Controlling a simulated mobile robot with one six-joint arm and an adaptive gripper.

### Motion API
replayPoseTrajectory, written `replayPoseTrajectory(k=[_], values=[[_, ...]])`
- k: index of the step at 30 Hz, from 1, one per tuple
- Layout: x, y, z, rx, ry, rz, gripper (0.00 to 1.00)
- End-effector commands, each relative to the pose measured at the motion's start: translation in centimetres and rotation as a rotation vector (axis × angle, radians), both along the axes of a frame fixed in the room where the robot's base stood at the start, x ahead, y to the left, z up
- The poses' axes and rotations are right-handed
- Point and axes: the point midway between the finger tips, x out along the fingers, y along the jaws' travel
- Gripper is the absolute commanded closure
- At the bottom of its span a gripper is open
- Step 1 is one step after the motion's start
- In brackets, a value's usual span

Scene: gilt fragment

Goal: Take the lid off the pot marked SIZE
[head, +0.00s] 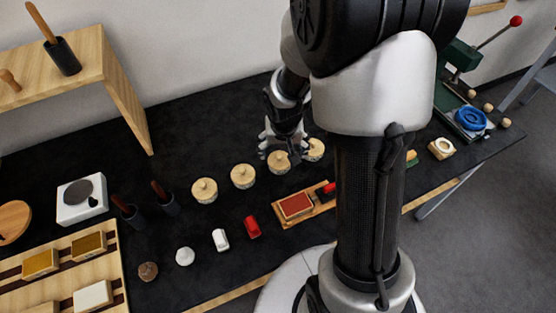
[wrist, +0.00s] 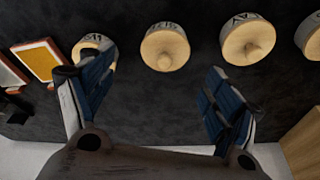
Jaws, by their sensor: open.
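Several round pots with pale wooden knobbed lids stand in a row on the black bench. Their lettering shows small and upside down in the wrist view. The pot whose lettering seems to read SIZE (wrist: 165,47) is near the middle top there, ahead of the gap between my fingers; it appears to be the third pot from the left in the head view (head: 279,163), with its lid on. My gripper (head: 284,152) is open and empty, close above and behind that pot. Its spread fingers also show in the wrist view (wrist: 155,85).
Neighbouring lidded pots stand close on both sides, one to the left (head: 243,176) and one to the right (head: 315,150). A red pad in a wooden tray (head: 296,206) lies in front. A wooden shelf (head: 125,95) stands at the back left. Bare bench lies behind the row.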

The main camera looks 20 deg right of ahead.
Motion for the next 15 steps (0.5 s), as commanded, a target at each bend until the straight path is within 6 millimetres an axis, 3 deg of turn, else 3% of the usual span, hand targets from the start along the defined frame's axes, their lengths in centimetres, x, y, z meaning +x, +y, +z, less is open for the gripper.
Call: replayPoseTrajectory(k=[8, 15], values=[[0.7, -0.1, -2.1, 0.000, 0.000, 0.001, 0.18], [2.2, -0.1, -5.5, 0.000, 0.001, 0.000, 0.18]])
